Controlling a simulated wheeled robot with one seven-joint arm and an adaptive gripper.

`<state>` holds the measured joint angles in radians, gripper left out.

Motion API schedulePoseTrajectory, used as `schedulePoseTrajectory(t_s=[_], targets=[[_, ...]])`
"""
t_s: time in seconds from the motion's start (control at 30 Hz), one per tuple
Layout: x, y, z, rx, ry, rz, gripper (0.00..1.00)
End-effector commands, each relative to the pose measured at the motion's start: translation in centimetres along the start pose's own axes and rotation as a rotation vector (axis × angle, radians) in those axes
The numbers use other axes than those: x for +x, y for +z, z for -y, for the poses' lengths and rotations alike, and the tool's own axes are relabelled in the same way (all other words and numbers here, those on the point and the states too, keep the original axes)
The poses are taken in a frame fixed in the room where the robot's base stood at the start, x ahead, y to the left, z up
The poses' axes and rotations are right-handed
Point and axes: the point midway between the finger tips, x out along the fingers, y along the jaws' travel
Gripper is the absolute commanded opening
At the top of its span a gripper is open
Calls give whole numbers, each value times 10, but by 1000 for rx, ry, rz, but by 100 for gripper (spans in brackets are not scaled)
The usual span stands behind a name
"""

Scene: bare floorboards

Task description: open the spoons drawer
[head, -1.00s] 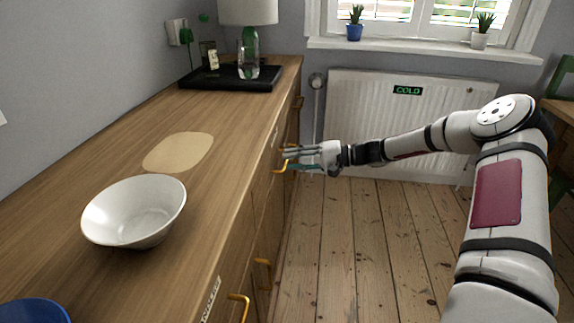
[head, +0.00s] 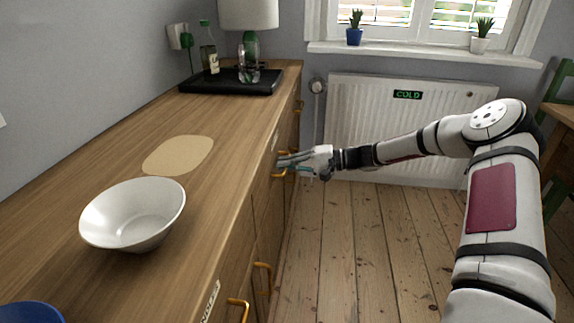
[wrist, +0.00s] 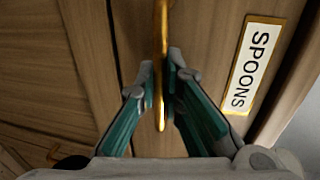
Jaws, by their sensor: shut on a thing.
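The spoons drawer shows in the wrist view as a wooden front (wrist: 205,35) with a white label reading SPOONS (wrist: 250,65) in a brass frame. Its brass handle (wrist: 160,60) runs between the fingers of my gripper (wrist: 162,85). My gripper is shut on the handle, one finger pad on each side. In the head view my gripper (head: 284,163) reaches in from the right to the far part of the cabinet front. The drawer front looks flush with the cabinet, though the steep angle makes this hard to tell.
The long wooden cabinet (head: 225,150) bears a white bowl (head: 130,212), a tan mat (head: 178,155) and a black tray (head: 225,82) with a lamp and bottle. More brass handles (head: 262,278) stick out nearer. Floorboards (head: 345,240) right of the cabinet are clear.

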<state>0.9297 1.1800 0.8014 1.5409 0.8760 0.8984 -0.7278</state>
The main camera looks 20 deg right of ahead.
Motion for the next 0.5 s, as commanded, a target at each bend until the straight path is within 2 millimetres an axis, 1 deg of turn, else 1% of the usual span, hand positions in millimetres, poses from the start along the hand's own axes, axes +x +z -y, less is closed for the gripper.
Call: schedulePoseTrajectory(t_s=[0.17, 0.27, 0.37, 0.5], targets=[[-14, -1, -3, 1, 2, -4, 0], [-29, -1, -6, 1, 2, -4, 0], [-51, -1, -10, 2, 3, -6, 0], [-87, -1, -17, 1, 3, -6, 0]])
